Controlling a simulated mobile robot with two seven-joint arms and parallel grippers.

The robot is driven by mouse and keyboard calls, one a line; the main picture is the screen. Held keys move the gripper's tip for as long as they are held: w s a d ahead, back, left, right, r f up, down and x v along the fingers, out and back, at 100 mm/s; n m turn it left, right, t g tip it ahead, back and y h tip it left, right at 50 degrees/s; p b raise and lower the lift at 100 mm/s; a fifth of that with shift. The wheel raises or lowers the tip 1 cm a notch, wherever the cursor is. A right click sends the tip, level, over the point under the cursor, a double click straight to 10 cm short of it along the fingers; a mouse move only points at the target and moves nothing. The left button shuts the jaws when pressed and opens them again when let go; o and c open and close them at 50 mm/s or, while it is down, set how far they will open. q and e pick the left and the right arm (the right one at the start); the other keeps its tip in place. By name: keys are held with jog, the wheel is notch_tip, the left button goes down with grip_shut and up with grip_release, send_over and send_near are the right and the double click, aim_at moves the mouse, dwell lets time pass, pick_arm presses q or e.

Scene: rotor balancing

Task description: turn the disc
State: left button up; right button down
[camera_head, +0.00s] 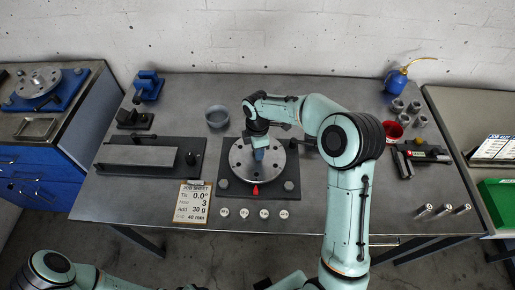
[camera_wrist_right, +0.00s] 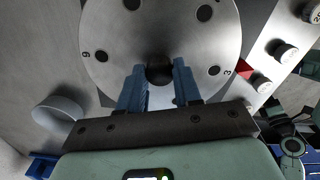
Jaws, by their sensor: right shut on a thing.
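The round metal disc (camera_head: 241,160) lies flat on a dark base plate (camera_head: 289,185) on the bench. A red pointer (camera_head: 255,190) sits at the front of the base plate. My left arm shows at the lower left; its gripper is not visible.
A job sheet (camera_head: 193,202) stands left of the base. Several white round weights (camera_head: 264,213) lie in front. A grey bowl (camera_head: 217,116) is behind left, a red bowl (camera_head: 404,120) and metal cups (camera_head: 414,106) at right. A flat plate fixture (camera_head: 135,155) lies at left.

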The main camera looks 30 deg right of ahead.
jog(key=c, duration=0.8)
grip_release()
pick_arm(q)
jog(key=shift+w+r+p, duration=0.7)
jog(key=shift+w+r, duration=0.15)
jog(key=shift+r, duration=0.1)
pick_arm(e)
notch_tip(320, 180, up, 13)
jog(key=shift+r, duration=0.2)
